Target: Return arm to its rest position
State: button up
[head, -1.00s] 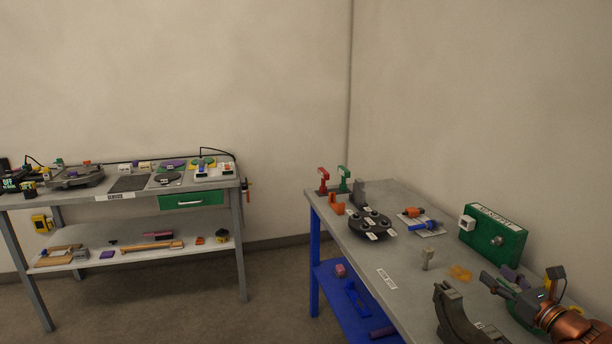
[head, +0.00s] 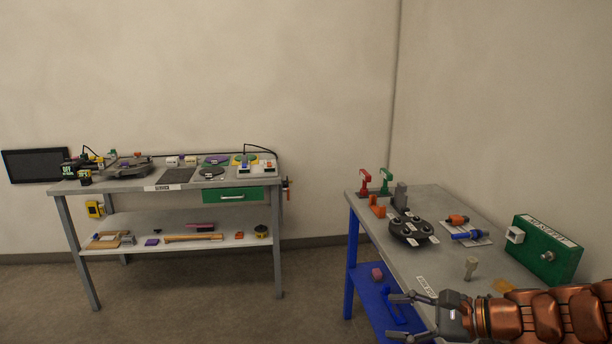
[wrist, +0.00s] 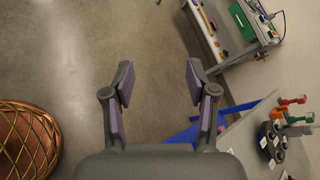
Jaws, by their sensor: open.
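My gripper (head: 404,318) is at the lower right of the head view, pointing left, with my copper-coloured arm stretching to the right edge. Its two fingers are spread apart with nothing between them. In the wrist view my gripper (wrist: 160,90) is open over bare floor (wrist: 150,40). In the head view it overlaps the near left edge of the blue-legged table (head: 425,225). The arm hides the near part of that table.
The blue-legged table bears a black round holder (head: 411,231), a green box (head: 547,250), and red (head: 365,182) and green (head: 386,181) stands. A grey workbench (head: 110,186) with a green drawer (head: 232,195) stands at left. Floor between them is clear.

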jog(key=s+a+f+n+g+h, duration=0.1)
jog(key=s+a+f+n+g, duration=0.1)
jog(key=s+a+n+g, duration=0.35)
jog(key=s+f+n+g+h, duration=0.3)
jog(key=s+n+h, duration=0.4)
jog(key=s, duration=1)
jog(key=shift+s+d+f+n, duration=0.15)
jog(key=shift+s+f+n, duration=0.15)
jog(key=shift+f+n, duration=0.35)
jog(key=s+d+n+h, duration=0.2)
jog(key=d, duration=0.1)
jog(key=s+d+n+h, duration=0.1)
jog(key=d, duration=0.1)
jog(key=shift+s+d+r+h, duration=0.2)
jog(key=shift+s+h, duration=0.1)
jog(key=shift+h, duration=0.1)
jog(key=shift+c, duration=0.2)
